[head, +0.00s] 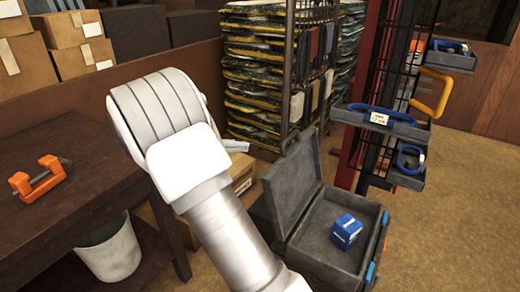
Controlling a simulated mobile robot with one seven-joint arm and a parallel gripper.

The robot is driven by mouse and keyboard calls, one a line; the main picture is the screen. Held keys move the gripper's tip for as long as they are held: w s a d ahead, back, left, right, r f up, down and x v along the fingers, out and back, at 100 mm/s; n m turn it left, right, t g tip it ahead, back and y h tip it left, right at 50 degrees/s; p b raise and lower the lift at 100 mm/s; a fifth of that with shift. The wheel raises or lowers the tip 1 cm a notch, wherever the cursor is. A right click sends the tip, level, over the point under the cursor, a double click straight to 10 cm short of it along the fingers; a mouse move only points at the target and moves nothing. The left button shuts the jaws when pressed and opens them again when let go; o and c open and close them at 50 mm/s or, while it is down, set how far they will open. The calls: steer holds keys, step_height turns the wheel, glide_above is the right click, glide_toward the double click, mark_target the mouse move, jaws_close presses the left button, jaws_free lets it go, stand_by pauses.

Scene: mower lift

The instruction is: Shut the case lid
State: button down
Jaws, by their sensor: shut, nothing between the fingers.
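The grey case (325,262) stands open at the lower right. Its lid (292,187) is raised, tilted back to the left on the case's left side. A small blue box (346,231) lies inside the case. Blue latches show on the case's right edge. My white arm (215,215) reaches up from the bottom, left of the case, and covers part of the ground beside the lid.
A dark workbench (70,190) with an orange clamp (37,176) is at left, a white bucket (110,250) under it. Cardboard boxes (75,45) stand behind. A rack with small trays (380,122) rises behind the case. Open floor (465,200) lies at right.

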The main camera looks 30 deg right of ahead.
steer(key=w+a+f+h+b, duration=0.1)
steer(key=w+a+f+h, duration=0.2)
steer(key=w+f+h, duration=0.15)
steer(key=b, duration=0.2)
glide_toward(283, 142)
steer(key=w+d, duration=0.1)
steer(key=d, duration=0.4)
steer(key=shift+s+d+r+t+y, duration=0.15)
steer(key=shift+s+d+t+y, duration=0.15)
steer(key=shift+d+t+y, duration=0.2)
steer(key=shift+d, duration=0.1)
